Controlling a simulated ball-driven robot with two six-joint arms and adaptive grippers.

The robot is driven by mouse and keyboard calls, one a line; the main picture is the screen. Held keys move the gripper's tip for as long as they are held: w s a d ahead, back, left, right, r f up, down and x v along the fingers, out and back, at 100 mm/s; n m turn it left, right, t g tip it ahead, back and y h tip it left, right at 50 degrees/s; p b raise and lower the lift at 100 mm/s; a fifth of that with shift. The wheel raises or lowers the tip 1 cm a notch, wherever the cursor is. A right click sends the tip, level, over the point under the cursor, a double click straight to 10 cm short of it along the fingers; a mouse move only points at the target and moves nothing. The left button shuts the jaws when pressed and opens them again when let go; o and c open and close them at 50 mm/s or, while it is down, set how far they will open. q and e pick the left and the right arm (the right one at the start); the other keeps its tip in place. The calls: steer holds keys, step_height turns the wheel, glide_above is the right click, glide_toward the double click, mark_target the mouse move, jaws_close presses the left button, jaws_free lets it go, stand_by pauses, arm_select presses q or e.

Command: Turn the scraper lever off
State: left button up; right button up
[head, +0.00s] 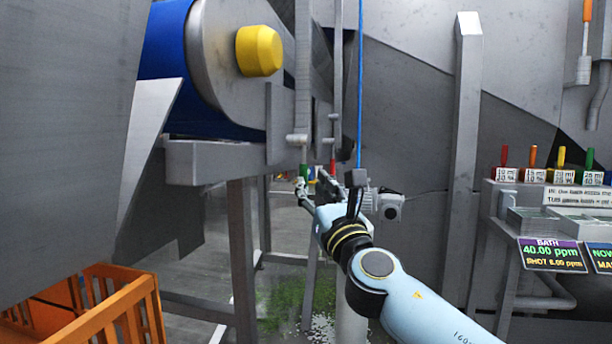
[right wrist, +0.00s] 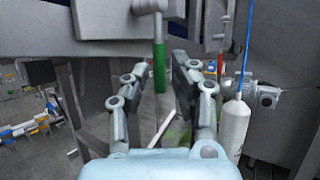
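Two levers hang by grey rods under the conveyor end. One has a green grip (head: 303,171), the other a red grip (head: 332,166); I cannot read a label saying which is the scraper lever. My right gripper (head: 313,187) is just below and beside the green grip. In the right wrist view its fingers (right wrist: 160,75) are spread, and the green grip (right wrist: 158,68) hangs upright between their tips in the picture. I cannot tell whether either finger touches it. The red grip (right wrist: 220,65) is to the right, outside the fingers. My left gripper is not in view.
A blue cord (head: 360,80) hangs close to my right wrist, with a white cylinder (right wrist: 234,128) at its end. A yellow-capped conveyor roller (head: 259,51) is above left. An orange crate (head: 100,310) stands lower left. A panel with coloured handles (head: 548,170) is at right.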

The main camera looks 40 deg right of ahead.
steer(key=v, duration=0.6)
steer(key=shift+s, duration=0.2)
